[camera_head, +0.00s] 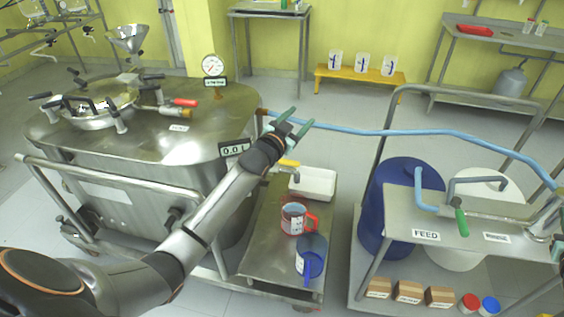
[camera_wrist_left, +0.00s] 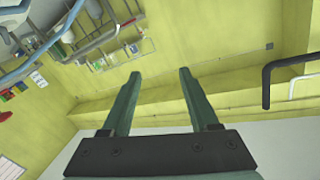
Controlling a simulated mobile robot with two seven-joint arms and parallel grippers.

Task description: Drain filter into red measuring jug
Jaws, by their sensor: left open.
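The filter is probably the large steel vessel (camera_head: 150,120) at the left of the head view, with a round lid and a display (camera_head: 235,149) reading 0.0 L. A yellow handle (camera_head: 289,163) shows at its right side, above a white tray (camera_head: 318,185). The measuring jug with the red handle (camera_head: 293,219) stands upright on a low steel cart, in front of the tray. My left gripper (camera_head: 288,122) is open and empty, raised beside the vessel's right edge, above and behind the jug. In the wrist view its fingers (camera_wrist_left: 158,73) are apart with nothing between them.
A blue-handled jug (camera_head: 311,257) stands in front of the red one. A blue hose (camera_head: 430,134) runs right from behind my left gripper. A blue drum (camera_head: 397,205) and a steel stand labelled FEED (camera_head: 470,205) are at right. A yellow bench (camera_head: 358,78) holds white jugs.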

